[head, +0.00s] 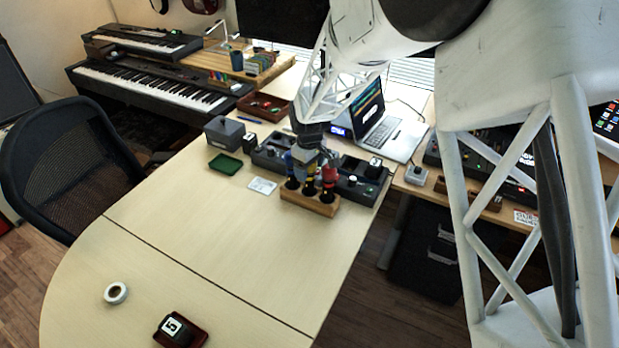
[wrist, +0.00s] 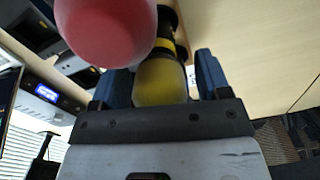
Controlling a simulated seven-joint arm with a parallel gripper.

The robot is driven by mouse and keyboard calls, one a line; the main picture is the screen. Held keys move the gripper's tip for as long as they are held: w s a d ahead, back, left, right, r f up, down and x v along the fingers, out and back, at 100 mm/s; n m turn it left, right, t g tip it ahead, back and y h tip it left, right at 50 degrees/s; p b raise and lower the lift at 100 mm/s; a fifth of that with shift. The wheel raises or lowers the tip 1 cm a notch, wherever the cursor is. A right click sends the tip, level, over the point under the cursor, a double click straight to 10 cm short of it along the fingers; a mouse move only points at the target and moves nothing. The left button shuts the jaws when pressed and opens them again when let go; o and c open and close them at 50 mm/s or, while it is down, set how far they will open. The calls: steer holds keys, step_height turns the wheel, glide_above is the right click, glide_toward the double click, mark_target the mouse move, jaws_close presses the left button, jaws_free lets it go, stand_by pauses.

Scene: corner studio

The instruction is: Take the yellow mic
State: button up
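The yellow mic (head: 310,186) stands upright in a wooden block holder (head: 309,203), between a blue-banded mic (head: 292,183) and a red mic (head: 328,180). My gripper (head: 308,158) is right above the holder, its fingers pointing down, and partly hides the mic tops. In the wrist view, the yellow mic's rounded head (wrist: 160,82) lies between my two dark blue fingers (wrist: 162,82). A narrow gap shows between the head and the right finger; contact on the left is unclear. The red mic's head (wrist: 105,25) is large and close at the upper left.
Dark desktop gear (head: 358,182) stands right behind the holder, with an open laptop (head: 385,130) farther back right. A green tray (head: 225,164) and a white card (head: 262,186) lie to the left.

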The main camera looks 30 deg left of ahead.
steer(key=c, duration=1)
steer(key=shift+r, duration=0.15)
steer(key=shift+r, duration=4.9)
